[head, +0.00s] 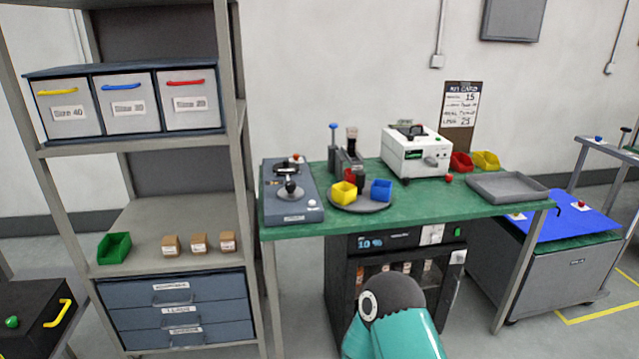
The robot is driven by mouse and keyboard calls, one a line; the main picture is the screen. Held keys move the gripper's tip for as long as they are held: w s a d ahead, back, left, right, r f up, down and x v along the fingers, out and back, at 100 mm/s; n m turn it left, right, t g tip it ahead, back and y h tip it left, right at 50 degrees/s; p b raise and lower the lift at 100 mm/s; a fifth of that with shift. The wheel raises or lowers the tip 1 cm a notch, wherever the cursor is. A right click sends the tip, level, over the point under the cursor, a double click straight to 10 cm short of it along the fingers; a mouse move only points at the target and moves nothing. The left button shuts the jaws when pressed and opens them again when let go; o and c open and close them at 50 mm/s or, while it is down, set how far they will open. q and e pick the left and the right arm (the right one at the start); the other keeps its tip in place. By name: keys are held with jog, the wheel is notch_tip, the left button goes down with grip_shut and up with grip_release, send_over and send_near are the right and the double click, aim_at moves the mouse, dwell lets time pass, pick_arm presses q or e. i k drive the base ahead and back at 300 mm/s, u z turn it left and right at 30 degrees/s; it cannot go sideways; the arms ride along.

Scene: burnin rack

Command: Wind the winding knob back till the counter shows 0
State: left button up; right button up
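A grey-blue bench unit (293,215) sits at the left end of the green table. It carries a dark round knob (290,187) on a pale disc, which may be the winding knob. A white box-shaped machine (416,154) stands further right and has a small dark part (430,161) on its front. I cannot tell which of these holds the counter, and no counter digits are readable. A teal and dark grey arm link of mine rises at the bottom centre. Neither gripper shows in the head view, and nothing is seen touching the knob.
A round tray (362,206) carries yellow (343,193) and blue bins (381,190). A flat grey tray (507,187) lies at the table's right. A dark cabinet (342,285) stands below. A shelf rack (150,185) stands left; a blue-topped cart (555,240) stands right.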

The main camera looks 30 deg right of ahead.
aim_at(290, 193)
jog(key=z, duration=0.6)
jog(key=i, duration=1.15)
jog(key=z, duration=1.7)
jog(key=k, duration=1.45)
jog(key=u, duration=0.7)
